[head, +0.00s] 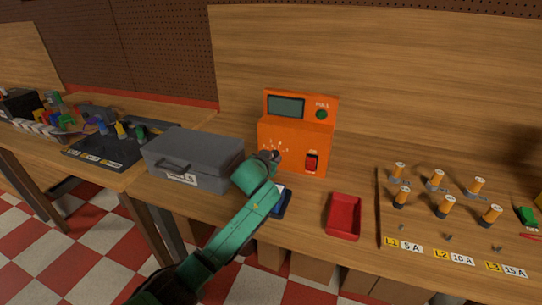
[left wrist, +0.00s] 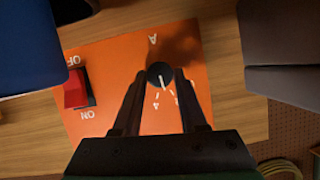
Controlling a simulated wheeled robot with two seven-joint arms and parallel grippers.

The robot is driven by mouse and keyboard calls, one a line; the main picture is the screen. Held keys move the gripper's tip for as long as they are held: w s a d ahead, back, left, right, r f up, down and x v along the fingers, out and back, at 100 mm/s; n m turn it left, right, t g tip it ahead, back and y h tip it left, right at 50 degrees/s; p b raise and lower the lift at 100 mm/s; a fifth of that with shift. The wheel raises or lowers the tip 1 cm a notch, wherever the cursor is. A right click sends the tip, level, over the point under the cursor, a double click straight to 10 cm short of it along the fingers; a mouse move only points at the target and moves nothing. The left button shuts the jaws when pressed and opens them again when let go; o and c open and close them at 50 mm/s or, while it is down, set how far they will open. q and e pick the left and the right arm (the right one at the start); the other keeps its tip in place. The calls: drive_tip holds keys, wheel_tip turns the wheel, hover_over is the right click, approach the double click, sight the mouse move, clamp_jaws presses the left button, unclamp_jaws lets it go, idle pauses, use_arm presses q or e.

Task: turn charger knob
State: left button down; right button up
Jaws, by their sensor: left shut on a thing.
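The orange charger (head: 299,133) stands on the bench in the middle of the head view, with a grey screen and a green round button on its upper part. Its dark round knob (left wrist: 160,74) with a white pointer line shows in the left wrist view, among white dial marks. My left gripper (left wrist: 160,82) is shut on the knob, one finger on each side. In the head view the left gripper (head: 274,157) is at the charger's front and hides the knob. The red ON/OFF switch (head: 311,162) is right of it; it also shows in the left wrist view (left wrist: 76,90). My right gripper is out of view.
A grey case (head: 195,158) stands left of the charger. A blue item (head: 282,204) lies below my left arm. A red tray (head: 344,216) and a board with several orange-topped cylinders (head: 445,206) are to the right.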

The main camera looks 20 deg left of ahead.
use_arm(q)
drive_tip(key=shift+d+m+y+b, duration=0.25)
drive_tip(key=shift+m+y+b, duration=0.3)
drive_tip(key=shift+m+y, duration=0.75)
drive_tip(key=shift+m, duration=0.3)
drive_tip(key=shift+c, duration=2.2)
unclamp_jaws()
drive_tip(key=v, duration=1.4)
drive_tip(key=shift+s+f+b, duration=0.2)
drive_tip(key=shift+s+b, duration=0.2)
drive_tip(key=shift+a, duration=0.15)
